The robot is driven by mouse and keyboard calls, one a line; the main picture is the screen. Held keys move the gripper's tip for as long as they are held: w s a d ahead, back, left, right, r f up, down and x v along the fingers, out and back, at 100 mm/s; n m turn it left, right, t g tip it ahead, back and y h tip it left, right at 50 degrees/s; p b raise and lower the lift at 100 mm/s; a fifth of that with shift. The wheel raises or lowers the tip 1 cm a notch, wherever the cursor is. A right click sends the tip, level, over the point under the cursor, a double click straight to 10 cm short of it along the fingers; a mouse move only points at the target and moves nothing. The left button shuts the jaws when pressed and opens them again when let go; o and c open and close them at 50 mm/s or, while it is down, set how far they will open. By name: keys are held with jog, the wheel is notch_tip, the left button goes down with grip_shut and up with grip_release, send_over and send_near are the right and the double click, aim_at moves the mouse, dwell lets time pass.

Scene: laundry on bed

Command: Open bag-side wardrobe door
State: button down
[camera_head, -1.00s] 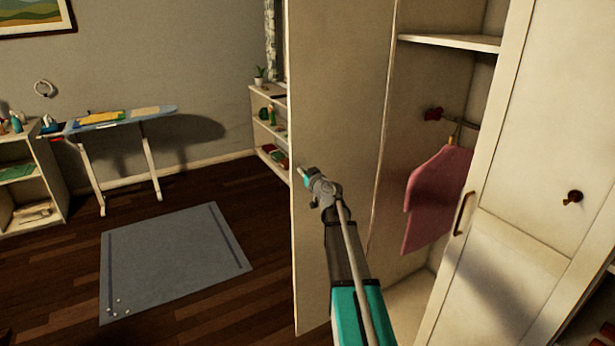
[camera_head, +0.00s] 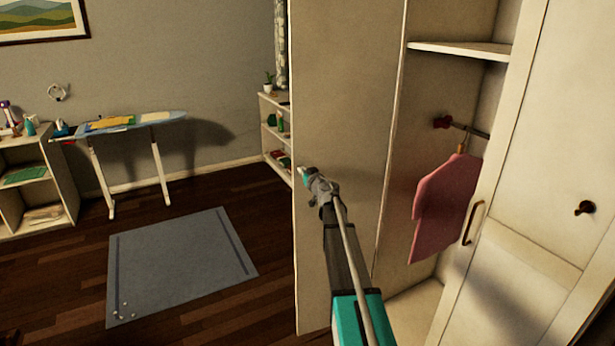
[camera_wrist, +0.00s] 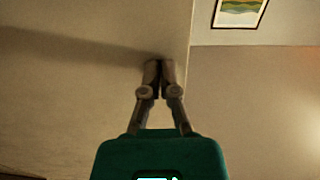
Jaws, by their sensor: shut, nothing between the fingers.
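A cream wardrobe door (camera_head: 345,90) stands swung wide open at the left of the wardrobe. A second door (camera_head: 535,170) with a brown handle (camera_head: 473,222) is at the right. My gripper (camera_head: 304,172) is shut and empty, close to the open door's inner face near its free edge. In the wrist view my gripper (camera_wrist: 158,64) has its fingertips together by the door surface (camera_wrist: 80,95), just left of its edge. I cannot tell whether they touch it. No bag can be made out.
A pink garment (camera_head: 444,205) hangs inside the wardrobe below a shelf (camera_head: 460,50). An ironing board (camera_head: 130,122), a low shelf unit (camera_head: 45,180) and a grey rug (camera_head: 180,262) lie to the left. Dark floor around the rug is clear.

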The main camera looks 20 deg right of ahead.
jog(key=w, duration=0.4)
jog(key=shift+w+d, duration=0.1)
jog(key=shift+w, duration=0.25)
jog(key=shift+s, duration=0.15)
jog(key=s+a, duration=0.4)
jog(key=s, duration=0.9)
jog(key=shift+s, duration=0.15)
dwell(0.3)
